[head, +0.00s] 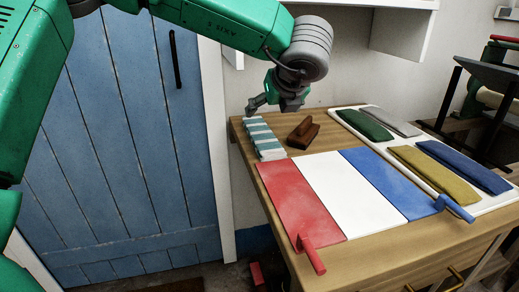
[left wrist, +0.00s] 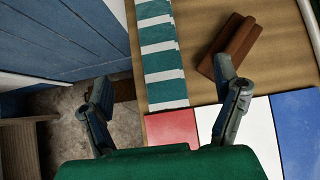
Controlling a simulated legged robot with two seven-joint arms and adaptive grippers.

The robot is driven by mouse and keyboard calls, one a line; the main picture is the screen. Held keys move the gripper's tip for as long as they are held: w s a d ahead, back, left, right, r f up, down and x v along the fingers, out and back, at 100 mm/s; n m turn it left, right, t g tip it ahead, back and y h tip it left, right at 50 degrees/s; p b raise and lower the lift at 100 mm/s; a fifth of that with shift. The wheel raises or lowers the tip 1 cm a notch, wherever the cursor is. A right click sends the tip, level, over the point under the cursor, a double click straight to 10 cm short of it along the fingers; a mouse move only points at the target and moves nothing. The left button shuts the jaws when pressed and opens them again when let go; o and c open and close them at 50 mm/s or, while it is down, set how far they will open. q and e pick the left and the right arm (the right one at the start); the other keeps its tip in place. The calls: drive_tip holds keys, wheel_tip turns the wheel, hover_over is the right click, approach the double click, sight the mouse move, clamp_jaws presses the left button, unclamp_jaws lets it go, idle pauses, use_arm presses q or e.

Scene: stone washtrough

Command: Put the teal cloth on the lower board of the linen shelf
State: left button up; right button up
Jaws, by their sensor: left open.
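A teal-and-white striped cloth (head: 263,139) lies along the left edge of the wooden worktop, its long side running front to back. It also shows in the left wrist view (left wrist: 162,55). My left gripper (head: 272,104) is open and empty above the far end of this cloth. In the left wrist view its two fingers (left wrist: 164,90) are spread wide, one to each side of the cloth, with no contact visible. A white shelf unit (head: 405,35) is on the wall at the top; I cannot tell whether it is the linen shelf. My right gripper is not in view.
A brown wooden block (head: 303,133) lies right of the cloth. Red, white and blue panels (head: 335,190) cover the front worktop, with red and blue handles. A white tray (head: 345,118) holds several folded cloths, one dark green. A blue plank door (head: 140,130) stands left.

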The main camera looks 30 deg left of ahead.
use_arm(q)
drive_tip(key=b, duration=0.2)
approach(262, 131)
drive_tip(key=x, duration=0.3)
drive_tip(key=w+x, duration=0.1)
drive_tip(key=x, duration=0.1)
drive_tip(key=shift+r, duration=0.25)
drive_tip(key=a+f, duration=0.1)
drive_tip(key=f+b, duration=0.1)
drive_tip(key=w+a+f+b, duration=0.1)
drive_tip(key=f, duration=0.1)
drive_tip(key=shift+w+a+f, duration=0.1)
drive_tip(key=shift+a, duration=0.2)
drive_tip(key=shift+w+a+f, duration=0.2)
drive_tip(key=shift+r, duration=0.1)
drive_tip(key=c, duration=1.4)
drive_tip(key=shift+r, duration=0.15)
